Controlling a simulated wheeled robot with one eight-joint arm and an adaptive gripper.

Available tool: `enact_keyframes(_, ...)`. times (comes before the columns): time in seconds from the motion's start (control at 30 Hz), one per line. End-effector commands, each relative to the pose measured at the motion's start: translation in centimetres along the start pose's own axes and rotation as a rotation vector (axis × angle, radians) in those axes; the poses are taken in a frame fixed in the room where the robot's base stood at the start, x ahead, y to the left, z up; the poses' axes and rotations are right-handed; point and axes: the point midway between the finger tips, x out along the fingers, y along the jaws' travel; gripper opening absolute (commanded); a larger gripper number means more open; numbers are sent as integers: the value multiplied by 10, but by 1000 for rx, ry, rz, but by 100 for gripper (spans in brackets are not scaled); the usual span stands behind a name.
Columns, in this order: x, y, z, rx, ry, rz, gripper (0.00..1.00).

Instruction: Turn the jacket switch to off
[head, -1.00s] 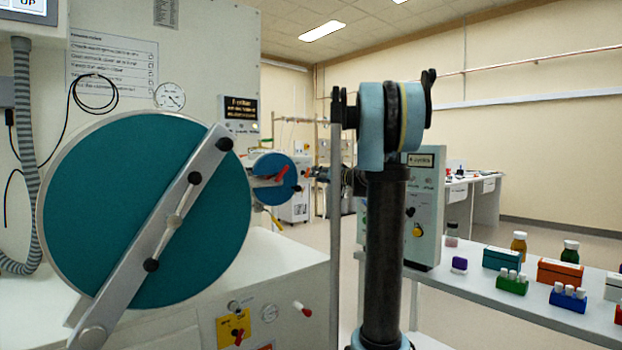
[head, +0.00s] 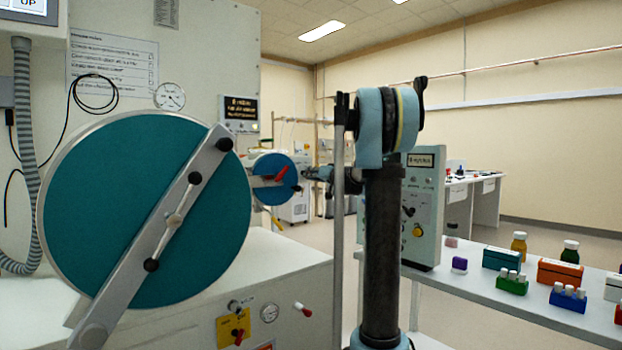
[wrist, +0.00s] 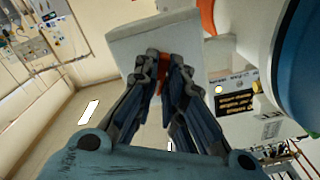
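My gripper (wrist: 163,72) points at a pale grey panel (wrist: 190,42) in the wrist view. Its two dark fingers stand a narrow gap apart, with a red piece (wrist: 163,88) showing between them. I cannot tell whether the fingers touch it, or whether it is the jacket switch. In the head view my gripper (head: 311,173) is small and far off, just right of a blue round door (head: 272,180) with a red handle (head: 277,175). A yellow plate with a red switch (head: 238,336) is on the near cabinet's front; its label is too small to read.
A large teal round door (head: 110,200) with a metal bar fills the left. A control box (head: 425,200) with a black knob stands on the right bench (head: 480,300), among bottles and coloured racks. Floor shows behind the bench.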

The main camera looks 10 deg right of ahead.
Motion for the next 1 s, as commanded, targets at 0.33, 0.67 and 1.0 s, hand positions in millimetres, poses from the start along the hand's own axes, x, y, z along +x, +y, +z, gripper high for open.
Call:
enact_keyframes(0.33, -1, 2, 0, -51, 1, 4, 0)
enact_keyframes(0.67, -1, 2, 0, -257, 0, 4, 0)
enact_keyframes(1.0, -1, 2, 0, -447, 0, 5, 0)
